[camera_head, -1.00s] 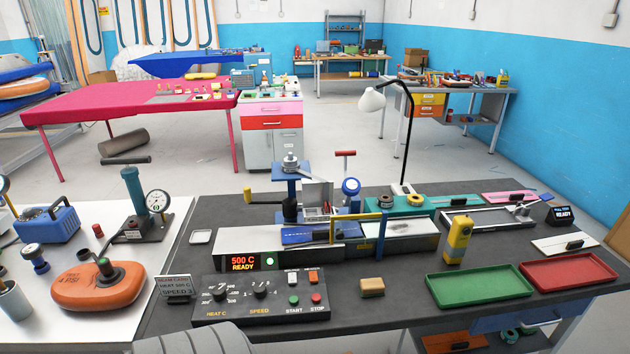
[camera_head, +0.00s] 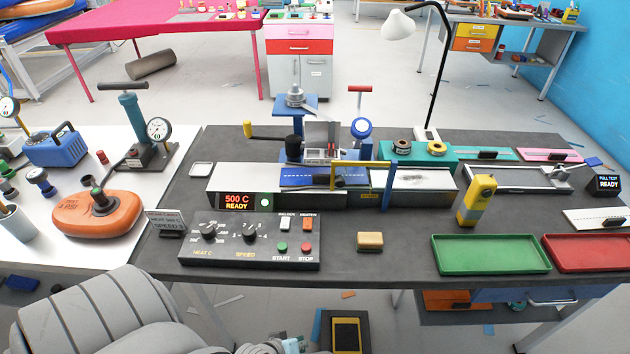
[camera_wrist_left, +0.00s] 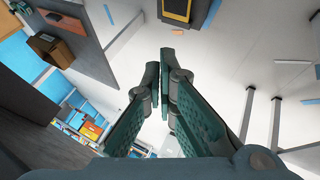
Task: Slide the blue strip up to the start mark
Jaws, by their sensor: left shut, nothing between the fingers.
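The blue strip (camera_head: 298,176) lies flat on the pale bed of the welding machine (camera_head: 240,178), in the middle of the head view. It has a pale dashed line and a dark block on its right part. A yellow bar (camera_head: 360,164) and a blue upright (camera_head: 389,187) stand at its right. My left gripper (camera_head: 292,345) is at the bottom edge of the head view, low in front of the bench and far from the strip. In the left wrist view its fingers (camera_wrist_left: 166,55) are together and empty. My right gripper is not in view.
A control box (camera_head: 250,240) with knobs and buttons stands in front of the machine. A tan block (camera_head: 370,241), a yellow device (camera_head: 476,200), a green tray (camera_head: 490,255) and a red tray (camera_head: 595,253) are to the right. An orange cushion (camera_head: 98,214) lies at left.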

